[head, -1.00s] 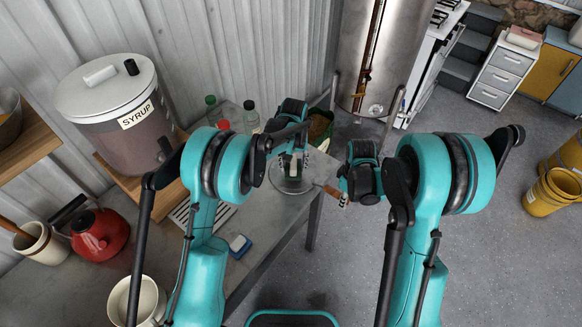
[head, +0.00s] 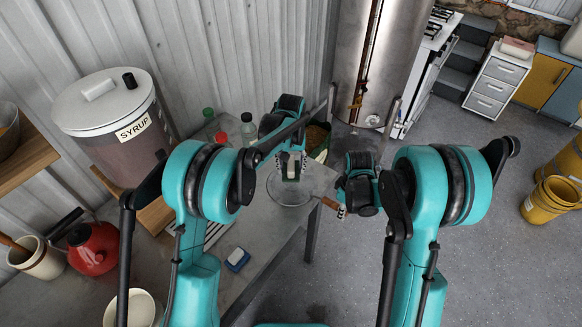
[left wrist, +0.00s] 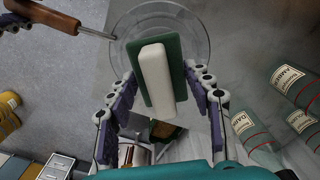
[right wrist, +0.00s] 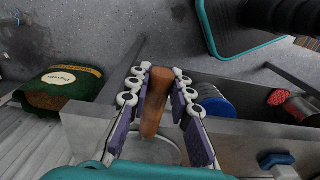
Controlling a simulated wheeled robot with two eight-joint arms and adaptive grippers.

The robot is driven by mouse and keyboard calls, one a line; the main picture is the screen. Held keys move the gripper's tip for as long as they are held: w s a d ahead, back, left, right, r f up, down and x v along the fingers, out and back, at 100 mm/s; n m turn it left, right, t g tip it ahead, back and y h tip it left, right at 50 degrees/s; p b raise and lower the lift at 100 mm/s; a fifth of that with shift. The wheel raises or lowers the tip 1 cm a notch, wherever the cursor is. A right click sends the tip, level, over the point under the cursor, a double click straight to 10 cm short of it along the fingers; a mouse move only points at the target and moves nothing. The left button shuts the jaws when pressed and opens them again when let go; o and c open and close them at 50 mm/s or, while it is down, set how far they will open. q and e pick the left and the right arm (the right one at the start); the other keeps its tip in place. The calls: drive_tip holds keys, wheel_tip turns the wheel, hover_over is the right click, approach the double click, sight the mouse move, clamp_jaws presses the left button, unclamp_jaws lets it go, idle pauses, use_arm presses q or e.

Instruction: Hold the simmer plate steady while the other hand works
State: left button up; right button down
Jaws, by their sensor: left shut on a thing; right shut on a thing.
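The simmer plate (head: 290,199) is a clear round disc with a wooden handle (head: 329,203), near the far end of the grey table. My right gripper (head: 342,208) is shut on that handle, which stands between its fingers in the right wrist view (right wrist: 156,100). My left gripper (head: 290,166) is shut on a block with a white top and green base (left wrist: 156,75). The block is over the plate in the left wrist view; whether it touches the plate cannot be told. The plate's rim (left wrist: 205,50) shows around the block there.
Bottles (left wrist: 297,87) stand near the plate. A tall metal tank (head: 375,60) rises behind. The floor to the right is largely open.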

drive_tip(key=c, duration=1.3)
unclamp_jaws()
wheel_tip(320, 180, up, 12)
